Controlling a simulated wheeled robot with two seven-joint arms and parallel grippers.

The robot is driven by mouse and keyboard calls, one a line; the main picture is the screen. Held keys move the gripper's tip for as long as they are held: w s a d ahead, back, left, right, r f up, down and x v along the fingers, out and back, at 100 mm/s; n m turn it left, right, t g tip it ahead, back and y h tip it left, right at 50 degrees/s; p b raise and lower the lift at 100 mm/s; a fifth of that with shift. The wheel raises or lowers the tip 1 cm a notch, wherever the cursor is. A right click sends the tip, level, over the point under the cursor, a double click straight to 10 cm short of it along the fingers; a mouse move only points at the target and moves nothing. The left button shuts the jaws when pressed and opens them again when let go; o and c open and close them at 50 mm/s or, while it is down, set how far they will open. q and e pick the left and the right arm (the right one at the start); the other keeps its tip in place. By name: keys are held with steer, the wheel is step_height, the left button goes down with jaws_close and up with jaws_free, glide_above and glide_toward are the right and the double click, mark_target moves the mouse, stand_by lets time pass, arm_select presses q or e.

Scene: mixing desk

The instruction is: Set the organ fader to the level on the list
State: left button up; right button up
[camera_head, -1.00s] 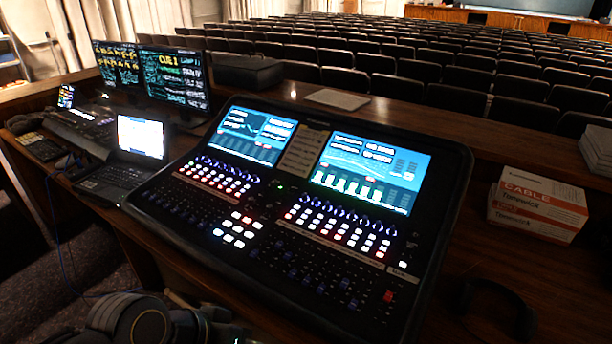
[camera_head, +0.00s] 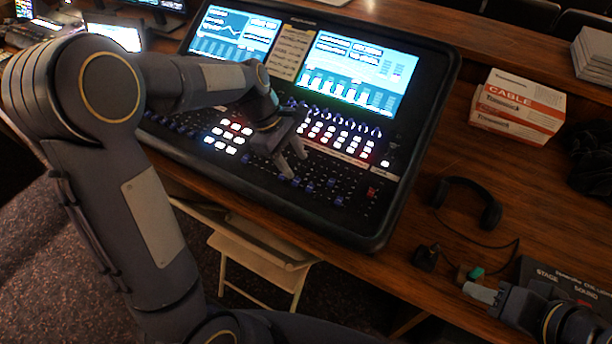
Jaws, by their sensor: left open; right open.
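The mixing desk (camera_head: 420,135) is black with two lit screens. Its lower part carries rows of blue fader caps (camera_head: 310,186) and one red cap (camera_head: 371,191). The labels are too small to read, so I cannot tell which fader is the organ one. A beige paper list (camera_head: 293,52) lies between the screens; its writing is not legible. My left gripper (camera_head: 293,163) is open over the fader area, right of the lit white buttons. I cannot tell whether it touches a cap. My arm hides the desk's left part. My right gripper (camera_head: 470,289) is open low at the right, away from the desk.
A headset (camera_head: 470,200) lies right of the desk, with a cable and small dark objects near my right gripper. A cable box (camera_head: 517,105) stands behind it. A dark case (camera_head: 560,275) lies at the lower right. A folding chair (camera_head: 262,255) stands below the desk's front edge.

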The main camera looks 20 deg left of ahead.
mark_target(309, 187)
arm_select(q)
steer(key=x, duration=0.8)
steer(key=shift+r, duration=0.1)
jaws_close()
